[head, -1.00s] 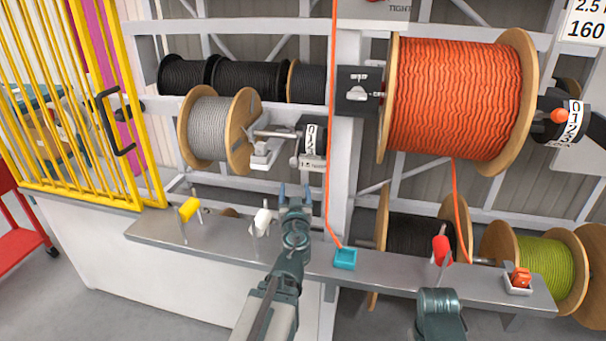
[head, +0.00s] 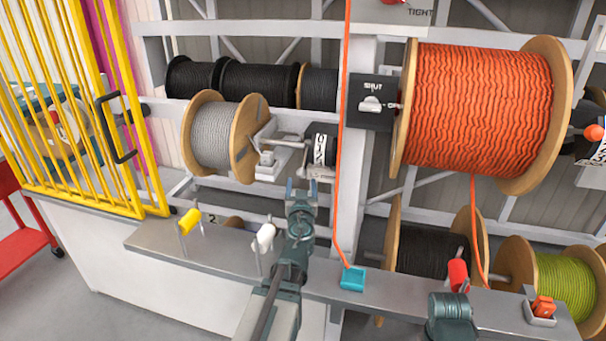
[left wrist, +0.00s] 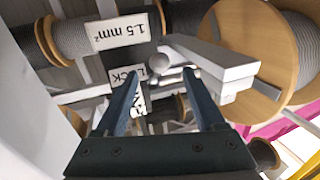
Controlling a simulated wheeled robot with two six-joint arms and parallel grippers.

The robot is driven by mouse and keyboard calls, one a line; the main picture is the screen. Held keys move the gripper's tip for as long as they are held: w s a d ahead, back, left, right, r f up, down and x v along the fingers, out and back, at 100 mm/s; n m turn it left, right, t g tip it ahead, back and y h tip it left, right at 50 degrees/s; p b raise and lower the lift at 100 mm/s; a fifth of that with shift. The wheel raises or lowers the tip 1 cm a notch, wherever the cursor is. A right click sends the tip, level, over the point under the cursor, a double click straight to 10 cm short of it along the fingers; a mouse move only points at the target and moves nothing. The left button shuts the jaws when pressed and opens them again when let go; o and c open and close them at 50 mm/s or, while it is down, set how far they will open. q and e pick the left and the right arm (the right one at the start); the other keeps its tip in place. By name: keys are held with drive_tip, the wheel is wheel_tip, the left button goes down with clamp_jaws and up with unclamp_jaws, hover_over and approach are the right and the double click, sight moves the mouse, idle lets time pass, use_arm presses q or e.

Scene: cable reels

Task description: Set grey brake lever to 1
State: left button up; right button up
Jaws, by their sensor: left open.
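The grey cable reel (head: 213,135) hangs on the rack, left of centre in the head view. To its right is its brake unit (head: 321,150) with a white numbered strip; the lever's setting cannot be read. My left gripper (head: 302,184) is open and empty, just below the brake unit in the picture. In the left wrist view its fingers (left wrist: 163,85) point toward a round grey knob (left wrist: 160,62), with the white dial strip (left wrist: 140,104) partly seen between the fingers. I cannot tell whether they touch the knob. My right gripper is out of view.
A rack post (head: 353,215) with an orange cable stands right of the gripper. The large orange reel (head: 480,110) hangs further right. A yellow gate (head: 70,110) stands left.

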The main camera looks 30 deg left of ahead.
sight(302, 176)
use_arm(q)
drive_tip(key=x, duration=0.5)
drive_tip(key=shift+f, duration=0.1)
drive_tip(key=shift+s, duration=0.1)
clamp_jaws()
idle(1.1)
